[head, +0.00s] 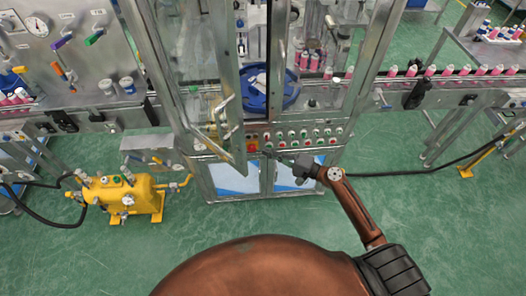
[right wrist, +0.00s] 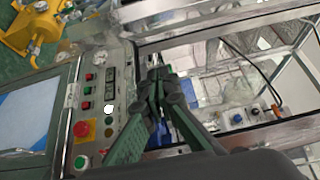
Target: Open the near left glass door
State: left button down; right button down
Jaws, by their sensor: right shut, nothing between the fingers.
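The near left glass door (head: 190,60) is a metal-framed pane on the machine's left side in the head view. It stands swung outward, its free edge apart from the right door (head: 345,40), leaving a gap into the cabinet. Its bar handle (head: 224,104) is on the free edge. My right gripper (head: 272,154) is low in front of the button panel (head: 300,136), right of the door's lower corner, and not on the handle. In the right wrist view its fingers (right wrist: 158,76) are shut together and empty. My left gripper is not in view.
A blue round part (head: 270,92) sits inside the cabinet. A conveyor with pink bottles (head: 480,71) runs off to the right. A yellow pump unit (head: 126,197) with hoses stands on the floor at left. The green floor in front is mostly clear.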

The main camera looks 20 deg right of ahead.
jog(key=w+a+p, duration=0.4)
jog(key=a, duration=0.5)
jog(key=shift+p, duration=0.4)
jog(key=shift+w, duration=0.1)
